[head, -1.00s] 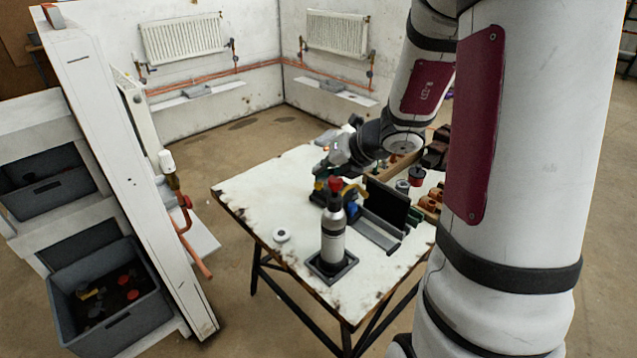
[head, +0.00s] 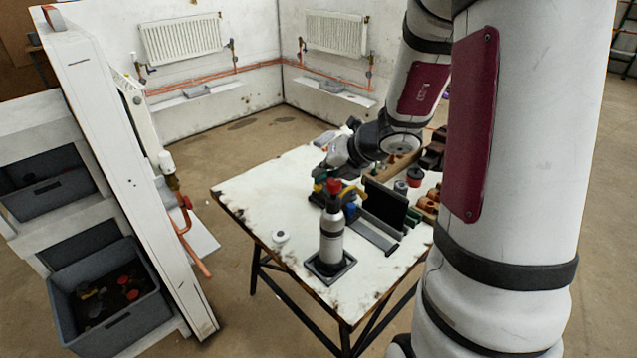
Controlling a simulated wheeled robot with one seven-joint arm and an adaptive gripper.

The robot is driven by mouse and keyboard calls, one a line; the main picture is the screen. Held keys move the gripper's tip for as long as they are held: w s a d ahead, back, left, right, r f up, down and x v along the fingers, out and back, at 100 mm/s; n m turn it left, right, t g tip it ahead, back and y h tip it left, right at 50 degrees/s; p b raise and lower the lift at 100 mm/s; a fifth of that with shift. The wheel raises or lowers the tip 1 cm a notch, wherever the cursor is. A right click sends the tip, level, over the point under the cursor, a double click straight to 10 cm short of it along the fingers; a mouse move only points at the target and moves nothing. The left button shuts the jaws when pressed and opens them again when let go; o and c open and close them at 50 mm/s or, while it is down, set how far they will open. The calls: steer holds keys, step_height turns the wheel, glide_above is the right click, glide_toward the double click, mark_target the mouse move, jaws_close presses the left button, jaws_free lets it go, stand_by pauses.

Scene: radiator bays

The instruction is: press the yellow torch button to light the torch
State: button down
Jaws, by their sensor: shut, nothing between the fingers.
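The torch (head: 331,240) is a pale grey bottle with a dark band and a red top, upright in a square black holder (head: 330,271) on the worktable. Yellow bits show beside its head, but I cannot tell which is the button. My gripper (head: 321,184) reaches down from the upper right, just behind and left of the torch head. Its fingers are shut and empty. The fingertips are small and partly hidden by the torch head, so I cannot tell if they touch it. No flame shows.
A white shelf unit with grey bins (head: 113,312) stands left. The table's left part is clear.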

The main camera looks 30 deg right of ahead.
stand_by(0.3)
steer(key=shift+r, duration=0.15)
step_height(320, 180, up, 5)
steer(key=p, duration=0.4)
steer(key=shift+s+p, duration=0.1)
steer(key=shift+p, duration=0.2)
steer(key=shift+a+r, duration=0.1)
stand_by(0.4)
